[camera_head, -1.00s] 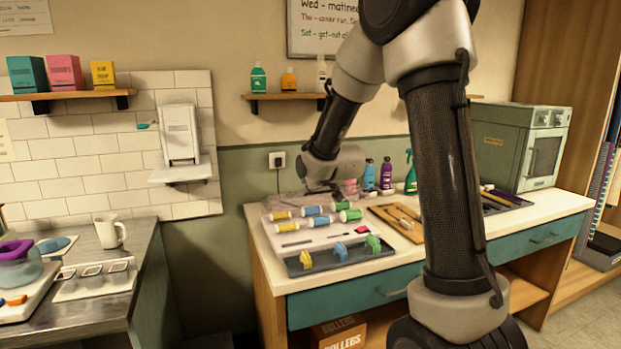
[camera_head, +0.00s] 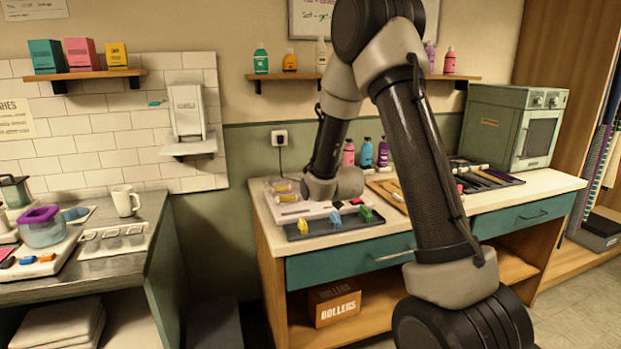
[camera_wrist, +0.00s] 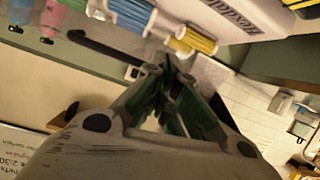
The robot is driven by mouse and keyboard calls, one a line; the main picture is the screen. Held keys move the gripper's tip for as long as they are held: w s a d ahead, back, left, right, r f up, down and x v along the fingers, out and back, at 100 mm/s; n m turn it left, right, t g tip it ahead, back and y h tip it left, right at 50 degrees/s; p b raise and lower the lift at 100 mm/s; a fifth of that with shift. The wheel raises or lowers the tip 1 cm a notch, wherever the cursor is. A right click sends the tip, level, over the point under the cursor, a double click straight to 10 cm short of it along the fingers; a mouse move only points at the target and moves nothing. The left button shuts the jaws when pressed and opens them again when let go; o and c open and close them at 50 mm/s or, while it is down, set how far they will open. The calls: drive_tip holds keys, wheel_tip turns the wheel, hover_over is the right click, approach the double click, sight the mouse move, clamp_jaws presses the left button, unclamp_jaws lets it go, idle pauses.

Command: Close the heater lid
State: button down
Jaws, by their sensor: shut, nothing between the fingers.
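The roller heater (camera_head: 292,213) is a white base at the left end of the counter, with yellow rollers (camera_head: 285,197) showing at its left. A clear, faint panel (camera_head: 270,184), seemingly its lid, shows at the back left; its angle is hard to tell. My wrist covers most of the heater in the head view, and the fingertips are hidden there. In the wrist view my gripper (camera_wrist: 170,72) is shut and empty, its fingertips close to a yellow roller (camera_wrist: 192,40) and blue rollers (camera_wrist: 130,14). I cannot tell whether they touch anything.
A dark tray (camera_head: 310,233) with coloured clips lies in front of the heater. Bottles (camera_head: 366,152) stand behind and right of my wrist. A wooden board (camera_head: 385,190) lies to the right, and a green oven-like box (camera_head: 510,125) stands farther right.

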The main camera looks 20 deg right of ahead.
drive_tip(key=shift+s+f, duration=0.25)
drive_tip(key=shift+f, duration=0.65)
drive_tip(key=shift+s+f, duration=0.3)
drive_tip(key=shift+f, duration=0.6)
drive_tip(key=shift+s+f, duration=0.25)
drive_tip(key=shift+f, duration=0.65)
